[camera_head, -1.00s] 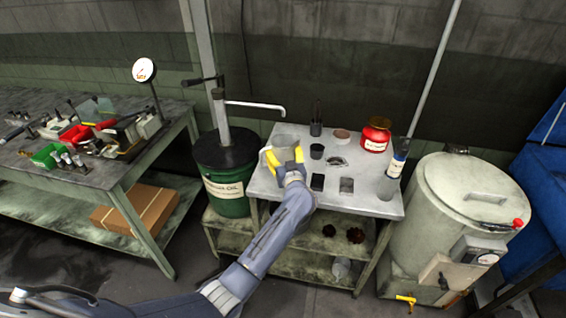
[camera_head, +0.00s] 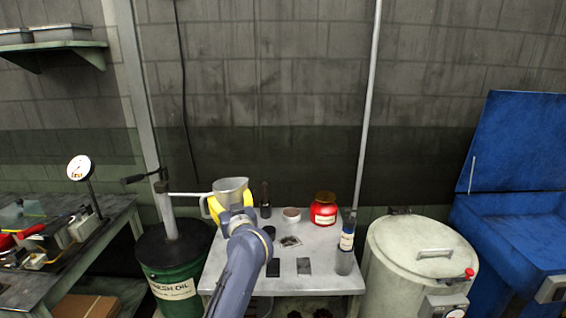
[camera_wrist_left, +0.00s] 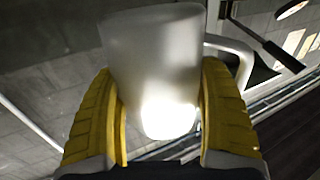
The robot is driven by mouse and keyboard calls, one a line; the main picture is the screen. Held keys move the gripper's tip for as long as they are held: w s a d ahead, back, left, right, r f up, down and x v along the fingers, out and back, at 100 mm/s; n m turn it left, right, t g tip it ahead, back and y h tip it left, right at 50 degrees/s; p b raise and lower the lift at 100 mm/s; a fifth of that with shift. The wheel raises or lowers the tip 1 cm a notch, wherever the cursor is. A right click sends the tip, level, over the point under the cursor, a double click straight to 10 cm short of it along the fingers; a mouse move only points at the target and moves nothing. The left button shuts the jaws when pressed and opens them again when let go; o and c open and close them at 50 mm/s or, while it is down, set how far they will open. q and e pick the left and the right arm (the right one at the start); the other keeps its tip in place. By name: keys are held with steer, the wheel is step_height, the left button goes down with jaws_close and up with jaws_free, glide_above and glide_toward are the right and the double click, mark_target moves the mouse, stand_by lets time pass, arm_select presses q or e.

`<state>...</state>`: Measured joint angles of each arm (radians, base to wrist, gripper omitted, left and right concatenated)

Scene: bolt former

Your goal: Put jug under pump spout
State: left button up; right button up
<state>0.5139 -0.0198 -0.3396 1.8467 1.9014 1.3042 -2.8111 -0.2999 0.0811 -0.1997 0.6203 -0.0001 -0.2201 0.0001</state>
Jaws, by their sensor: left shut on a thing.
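The jug (camera_head: 231,187) is translucent grey with a handle on its left side. My left gripper (camera_head: 229,207) is shut on it, and the jug looks raised above the table. In the left wrist view the jug (camera_wrist_left: 155,60) sits between the two yellow fingers (camera_wrist_left: 160,115). The pump (camera_head: 168,205) rises from the green oil drum (camera_head: 175,283). Its pale spout (camera_head: 188,194) runs right toward the jug; its tip is hidden behind or beside the jug, so I cannot tell whether they touch. My right gripper is not in view.
The table (camera_head: 325,277) holds a red jar (camera_head: 323,212), a dark-capped bottle (camera_head: 346,245), a small round tin (camera_head: 291,214) and dark pads. A pale round vessel (camera_head: 420,260) stands to the right. A workbench (camera_head: 60,255) with a dial gauge (camera_head: 80,168) is at left.

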mark_target(223, 203)
arm_select(q)
steer(key=shift+m+h, duration=0.4)
steer(key=shift+h, duration=0.1)
steer(key=s, duration=0.2)
steer(key=s+r, duration=0.1)
steer(key=s, duration=0.1)
steer(key=shift+s+a, duration=0.2)
steer(key=shift+s, duration=0.15)
steer(key=s+f+m+h, duration=0.1)
steer(key=s+f, duration=0.3)
steer(key=s, duration=0.4)
steer(key=s+f+m+t+h, duration=0.1)
steer(key=s+f+m+h, duration=0.1)
steer(key=s+f, duration=0.3)
steer(key=s+f+m+h, duration=0.1)
steer(key=s+f+h, duration=0.2)
steer(key=s, duration=0.7)
steer(key=shift+s+d+f+t+h, duration=0.35)
steer(key=shift+d+f+t+h, duration=0.05)
steer(key=shift+f, duration=0.6)
